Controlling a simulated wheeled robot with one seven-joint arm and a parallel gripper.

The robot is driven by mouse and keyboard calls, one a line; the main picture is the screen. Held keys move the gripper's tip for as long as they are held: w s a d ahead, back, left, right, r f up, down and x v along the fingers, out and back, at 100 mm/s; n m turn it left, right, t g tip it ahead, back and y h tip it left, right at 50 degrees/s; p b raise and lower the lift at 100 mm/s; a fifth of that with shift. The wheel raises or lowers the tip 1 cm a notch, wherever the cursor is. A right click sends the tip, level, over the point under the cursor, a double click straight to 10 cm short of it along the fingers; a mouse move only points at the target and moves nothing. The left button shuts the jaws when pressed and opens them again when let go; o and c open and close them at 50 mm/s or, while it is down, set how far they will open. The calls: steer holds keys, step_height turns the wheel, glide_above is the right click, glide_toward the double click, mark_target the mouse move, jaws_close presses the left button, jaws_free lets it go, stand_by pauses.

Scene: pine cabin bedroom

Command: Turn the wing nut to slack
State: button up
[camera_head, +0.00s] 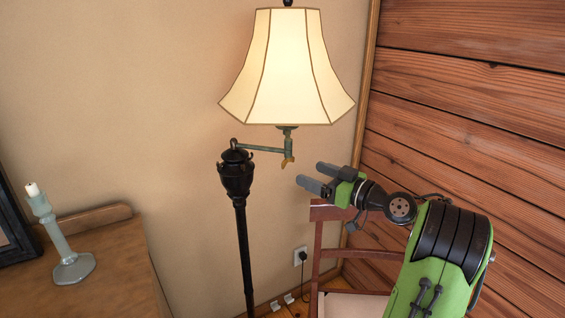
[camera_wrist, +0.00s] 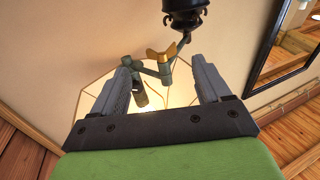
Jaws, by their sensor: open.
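The brass wing nut (camera_head: 287,165) sits at the bottom of the joint at the end of the lamp's swing arm (camera_head: 262,148), below the shade. In the wrist view the wing nut (camera_wrist: 162,52) shows its spread wings, between and beyond my fingertips. My gripper (camera_head: 309,176) is open and empty, to the right of the wing nut and slightly lower, apart from it. In the wrist view my gripper (camera_wrist: 160,68) has its two grey fingers wide apart. The lit cream lampshade (camera_head: 287,70) hangs above the joint.
The black lamp post (camera_head: 242,240) stands left of the joint. A wooden chair (camera_head: 325,213) stands below my gripper. The plank wall (camera_head: 470,110) is close on the right. A dresser (camera_head: 105,275) with a candlestick (camera_head: 62,245) is at left. A framed mirror (camera_wrist: 283,45) shows in the wrist view.

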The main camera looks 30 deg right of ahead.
mark_target(289, 165)
steer(key=p+x, duration=0.1)
steer(key=x, duration=1)
steer(key=shift+a, duration=0.1)
steer(key=shift+s, duration=0.1)
steer(key=shift+c, duration=0.4)
steer(key=c, duration=0.9)
steer(key=shift+f, duration=0.1)
